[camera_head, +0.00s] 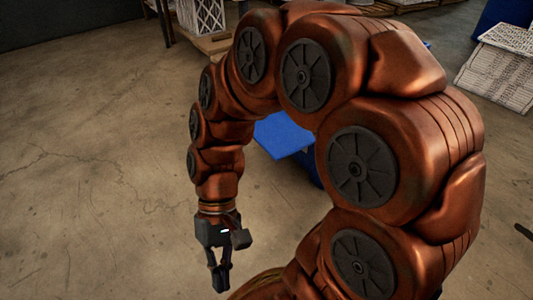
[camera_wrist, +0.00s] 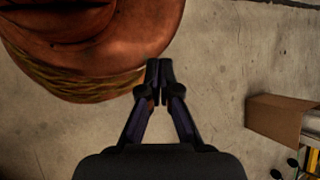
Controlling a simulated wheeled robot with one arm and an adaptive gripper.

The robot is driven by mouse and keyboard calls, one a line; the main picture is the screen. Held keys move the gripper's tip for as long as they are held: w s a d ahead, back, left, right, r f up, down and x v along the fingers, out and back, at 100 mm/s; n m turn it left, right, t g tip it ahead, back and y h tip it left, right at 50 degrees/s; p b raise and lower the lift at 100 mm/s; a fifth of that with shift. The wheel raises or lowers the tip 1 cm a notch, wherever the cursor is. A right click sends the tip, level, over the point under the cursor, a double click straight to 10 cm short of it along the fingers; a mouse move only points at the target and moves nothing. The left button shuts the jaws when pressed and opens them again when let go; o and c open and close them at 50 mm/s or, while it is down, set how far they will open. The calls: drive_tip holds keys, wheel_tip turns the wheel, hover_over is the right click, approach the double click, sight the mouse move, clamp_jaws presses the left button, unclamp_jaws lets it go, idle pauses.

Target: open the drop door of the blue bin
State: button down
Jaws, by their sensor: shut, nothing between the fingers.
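A blue thing (camera_head: 283,134), which may be the blue bin, shows in the head view behind my arm. Only a flat blue top and a bit of its side are visible; my arm hides the rest. I cannot make out a drop door. Another blue shape (camera_head: 497,17) stands at the far top right, cut off by the edge. My gripper (camera_head: 221,286) hangs pointing down, in front of and left of the nearer blue thing, well apart from it. In the wrist view my gripper (camera_wrist: 160,68) has its fingers together with nothing between them.
A white boxed filter (camera_head: 500,62) stands at the right. Another filter (camera_head: 203,16) sits on a low wooden platform (camera_head: 215,42) at the back. An open cardboard box (camera_wrist: 283,116) lies at the right of the wrist view. The concrete floor (camera_head: 90,150) at the left is clear.

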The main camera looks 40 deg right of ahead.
drive_tip(key=w+a+r+m+t+y+b, duration=0.1)
drive_tip(key=w+a+m+y, duration=0.2)
drive_tip(key=w+y, duration=0.35)
drive_tip(key=w+a+r+m+t+y, duration=0.1)
drive_tip(key=w+a+m+y, duration=0.2)
drive_tip(key=w+y, duration=0.35)
drive_tip(key=w+d+f+m+t+y+b, duration=0.1)
drive_tip(key=w+d+f+m+t, duration=0.1)
drive_tip(key=w+d+m+t, duration=0.5)
drive_tip(key=w+d+f+m+t+y, duration=0.1)
drive_tip(key=w+d+m+t+y, duration=0.15)
drive_tip(key=w+d+t, duration=0.45)
drive_tip(key=w+d+f+m+t+h+b, duration=0.1)
drive_tip(key=w+d+f+m+t+h, duration=0.4)
drive_tip(key=d, duration=0.3)
drive_tip(key=w+d+f+m+t+h, duration=0.2)
drive_tip(key=d+f+m+t+h, duration=0.35)
drive_tip(key=d+f+m, duration=0.2)
drive_tip(key=s+d+f+m+h+b, duration=0.1)
drive_tip(key=s+d+f+m+h, duration=0.25)
drive_tip(key=d+f+h, duration=0.35)
drive_tip(key=s+d+f+m+h, duration=0.3)
drive_tip(key=d+f+m+h, duration=0.3)
drive_tip(key=d, duration=0.3)
drive_tip(key=w+d+r+n+b, duration=0.1)
drive_tip(key=w+r+b, duration=0.4)
drive_tip(key=w+b, duration=0.2)
drive_tip(key=shift+x, duration=1.3)
